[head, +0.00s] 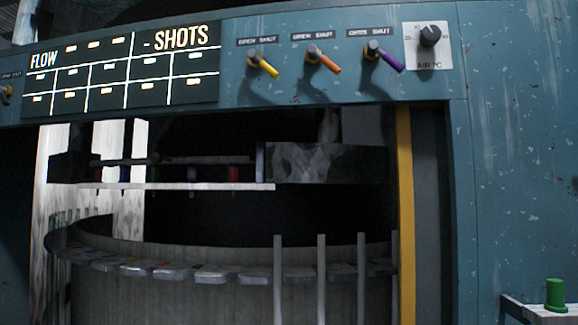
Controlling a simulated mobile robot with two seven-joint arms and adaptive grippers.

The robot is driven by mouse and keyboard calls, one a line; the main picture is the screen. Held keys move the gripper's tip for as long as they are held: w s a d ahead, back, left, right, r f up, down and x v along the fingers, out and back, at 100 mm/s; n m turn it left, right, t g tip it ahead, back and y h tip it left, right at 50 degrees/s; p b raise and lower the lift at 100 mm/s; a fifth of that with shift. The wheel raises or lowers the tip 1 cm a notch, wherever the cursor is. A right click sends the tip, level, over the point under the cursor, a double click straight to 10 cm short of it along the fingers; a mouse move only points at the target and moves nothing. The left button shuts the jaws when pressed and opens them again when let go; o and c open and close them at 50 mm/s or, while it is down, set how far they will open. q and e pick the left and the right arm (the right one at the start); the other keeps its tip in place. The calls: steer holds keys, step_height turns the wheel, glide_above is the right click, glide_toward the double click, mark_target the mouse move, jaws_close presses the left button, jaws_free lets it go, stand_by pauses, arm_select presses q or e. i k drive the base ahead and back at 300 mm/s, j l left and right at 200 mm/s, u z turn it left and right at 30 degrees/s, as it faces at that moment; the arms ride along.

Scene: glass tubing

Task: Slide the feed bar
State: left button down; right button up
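A long pale horizontal bar (180,187) runs across the dark opening of the machine, from the left side to about the middle. It may be the feed bar; I see no label on it. A thinner dark rod (190,160) lies above it, with small coloured pieces along that row, including a red one (234,174). A grey mottled block (318,162) stands at the right end of this row. Neither of my grippers is in view, and nothing touches the bar.
A round drum (180,293) with several metal trays along its rim sits below. Upright grey posts (321,280) stand before it. Above are a FLOW/SHOTS board (125,72), yellow (264,64), orange (323,61) and purple (384,57) levers, and a dial (429,38). A green knob (555,294) is lower right.

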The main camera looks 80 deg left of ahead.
mark_target(157, 158)
steer(key=u, duration=3.15)
steer(key=j+u, duration=0.1)
steer(key=i+j+z, duration=0.15)
steer(key=j, duration=0.2)
steer(key=i+j+z, duration=0.2)
steer(key=k+j, duration=0.05)
steer(key=j, duration=0.05)
